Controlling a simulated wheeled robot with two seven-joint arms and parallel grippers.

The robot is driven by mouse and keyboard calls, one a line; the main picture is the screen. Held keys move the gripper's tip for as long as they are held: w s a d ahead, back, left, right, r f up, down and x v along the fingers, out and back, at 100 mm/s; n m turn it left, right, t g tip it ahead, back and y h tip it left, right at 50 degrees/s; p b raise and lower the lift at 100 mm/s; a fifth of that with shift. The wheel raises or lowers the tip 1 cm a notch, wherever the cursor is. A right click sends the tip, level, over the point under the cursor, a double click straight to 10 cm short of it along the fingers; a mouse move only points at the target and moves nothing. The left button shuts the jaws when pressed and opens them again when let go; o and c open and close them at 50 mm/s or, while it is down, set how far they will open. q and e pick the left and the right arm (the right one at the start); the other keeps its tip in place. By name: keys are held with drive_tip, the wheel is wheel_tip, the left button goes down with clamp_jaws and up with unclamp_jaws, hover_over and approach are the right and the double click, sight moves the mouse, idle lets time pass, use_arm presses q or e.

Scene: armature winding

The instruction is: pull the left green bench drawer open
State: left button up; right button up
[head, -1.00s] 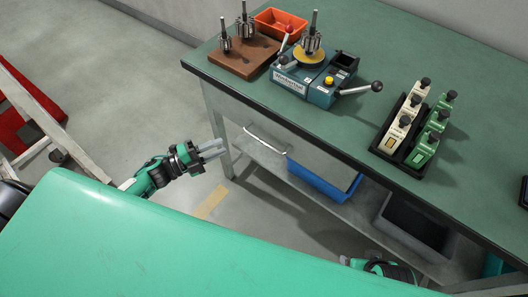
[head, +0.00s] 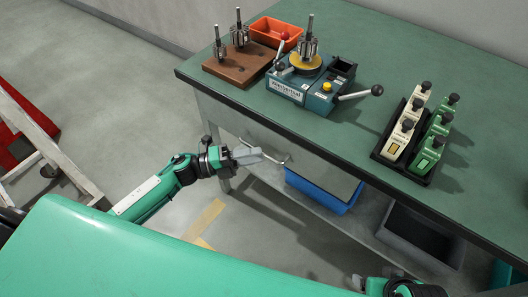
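The green-topped bench (head: 330,150) stands at the right, with a grey drawer front (head: 312,160) under its top edge. A silver bar handle (head: 274,160) shows on that front, partly hidden behind my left gripper. The drawer looks shut. My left gripper (head: 252,156) is at the handle's left part, its fingers pointing right. The fingers overlap in this view, so I cannot tell their gap or whether they touch the handle. My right arm's end (head: 402,288) shows at the bottom edge, cut off, with its fingers not visible.
On the bench are a brown block with armatures (head: 238,66), an orange tray (head: 276,31), a blue winding machine (head: 315,92) and a black rack (head: 408,166) of white and green pieces. A blue bin (head: 322,190) and a dark grey bin (head: 425,238) sit on the lower shelf.

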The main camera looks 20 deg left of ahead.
sight(264, 153)
use_arm(q)
drive_tip(key=shift+x, duration=1.7)
clamp_jaws()
